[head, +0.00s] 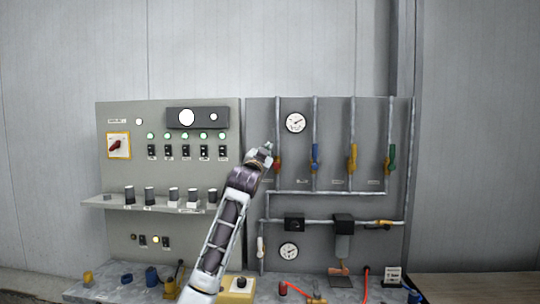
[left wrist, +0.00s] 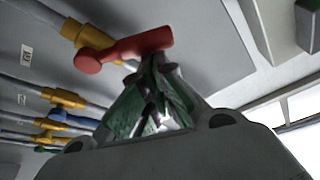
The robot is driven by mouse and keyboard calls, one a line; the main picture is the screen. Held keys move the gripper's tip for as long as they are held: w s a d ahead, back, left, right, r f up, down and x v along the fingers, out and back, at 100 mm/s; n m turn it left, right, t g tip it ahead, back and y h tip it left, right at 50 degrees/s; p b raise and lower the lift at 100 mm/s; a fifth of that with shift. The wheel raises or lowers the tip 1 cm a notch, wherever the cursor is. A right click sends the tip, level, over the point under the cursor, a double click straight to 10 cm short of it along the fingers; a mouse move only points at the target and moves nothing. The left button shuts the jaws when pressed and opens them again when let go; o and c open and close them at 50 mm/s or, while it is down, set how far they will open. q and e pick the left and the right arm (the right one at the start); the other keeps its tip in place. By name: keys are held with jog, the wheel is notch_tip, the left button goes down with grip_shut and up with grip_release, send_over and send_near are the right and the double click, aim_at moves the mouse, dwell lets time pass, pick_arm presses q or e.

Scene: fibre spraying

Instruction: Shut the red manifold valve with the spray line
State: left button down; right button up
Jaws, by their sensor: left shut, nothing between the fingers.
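The red valve handle (head: 278,163) is on the leftmost upright pipe of the manifold panel. In the left wrist view, the red handle (left wrist: 135,46) is large, with a rounded knob at its left end and a yellow valve body (left wrist: 84,32) behind it. It looks angled to its pipe there, but I cannot tell its exact turn. My left gripper (head: 268,147) is just left of the valve, at the upper end of the handle. In the wrist view its fingers (left wrist: 152,72) are together, empty, their tips close to the handle; contact is unclear. My right gripper is out of view.
Blue (head: 315,156), yellow (head: 352,158) and green (head: 391,158) valve handles stand to the right on parallel pipes. A gauge (head: 295,122) is above. A switch panel (head: 170,170) with a shelf (head: 110,203) is left. The bench below holds hoses and fittings.

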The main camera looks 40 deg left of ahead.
pick_arm(q)
jog(key=shift+s+a+f+n+g+y+b, duration=0.2)
jog(key=shift+a+f+n+y+b, duration=0.2)
jog(key=shift+n, duration=0.75)
jog(key=shift+s+a+f+n+g+y+b, duration=0.15)
jog(key=shift+s+a+f+n+y+b, duration=0.3)
jog(key=shift+n, duration=0.75)
jog(key=shift+a+f+n+g+y+b, duration=0.2)
jog(key=shift+f+n+y, duration=0.35)
jog(key=shift+n, duration=0.6)
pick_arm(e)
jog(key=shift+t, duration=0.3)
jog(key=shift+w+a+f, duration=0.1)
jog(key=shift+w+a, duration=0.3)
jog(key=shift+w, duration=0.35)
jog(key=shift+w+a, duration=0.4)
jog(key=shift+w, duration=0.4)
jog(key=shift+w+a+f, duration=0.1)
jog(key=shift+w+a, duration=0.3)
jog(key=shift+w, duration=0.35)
pick_arm(q)
jog(key=shift+f, duration=0.15)
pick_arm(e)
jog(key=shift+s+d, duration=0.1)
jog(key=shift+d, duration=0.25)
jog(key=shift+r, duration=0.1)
